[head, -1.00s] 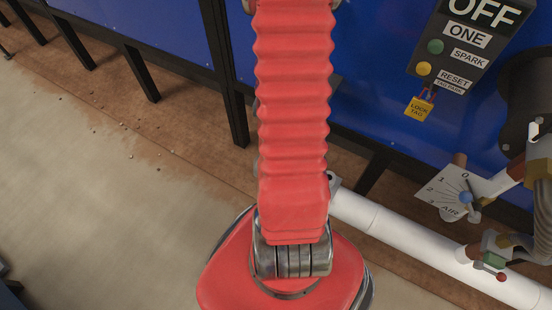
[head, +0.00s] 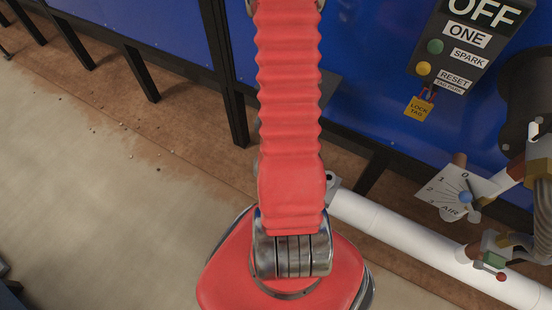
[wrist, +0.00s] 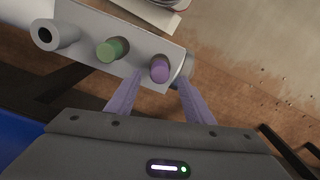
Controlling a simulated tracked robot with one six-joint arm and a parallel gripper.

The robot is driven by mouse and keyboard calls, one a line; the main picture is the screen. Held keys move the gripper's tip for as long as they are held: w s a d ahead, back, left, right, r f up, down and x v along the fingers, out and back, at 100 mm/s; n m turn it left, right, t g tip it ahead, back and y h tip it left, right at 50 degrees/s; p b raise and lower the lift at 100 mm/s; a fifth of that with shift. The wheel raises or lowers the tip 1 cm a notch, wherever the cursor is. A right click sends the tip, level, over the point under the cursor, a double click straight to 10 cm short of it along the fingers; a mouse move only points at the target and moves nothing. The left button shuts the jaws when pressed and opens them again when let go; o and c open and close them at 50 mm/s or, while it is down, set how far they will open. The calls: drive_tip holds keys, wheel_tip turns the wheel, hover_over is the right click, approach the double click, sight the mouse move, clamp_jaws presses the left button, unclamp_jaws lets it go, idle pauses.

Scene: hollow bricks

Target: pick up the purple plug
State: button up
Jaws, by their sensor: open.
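The purple plug (wrist: 159,69) shows in the wrist view, set in the face of a pale block (wrist: 84,22) near its right end. My gripper (wrist: 160,84) is open, with its two purple-tinted fingers pointing toward the plug from below in the picture. The plug appears in line with the gap between the fingertips, but I cannot tell how far ahead of them it is. Nothing is between the fingers. In the head view the plug and my gripper's fingers do not show; my red arm fills the middle.
A green plug (wrist: 112,50) sits left of the purple one, and a grey pipe end (wrist: 46,35) lies farther left. In the head view, a white pipe (head: 400,238), an air dial (head: 456,190) and a control panel (head: 470,45) stand at the right. Open floor (head: 100,220) lies left.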

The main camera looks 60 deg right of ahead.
drive_tip(key=shift+f, duration=2.6)
drive_tip(key=c, duration=1.1)
drive_tip(key=shift+r, duration=0.2)
drive_tip(key=shift+r, duration=4.8)
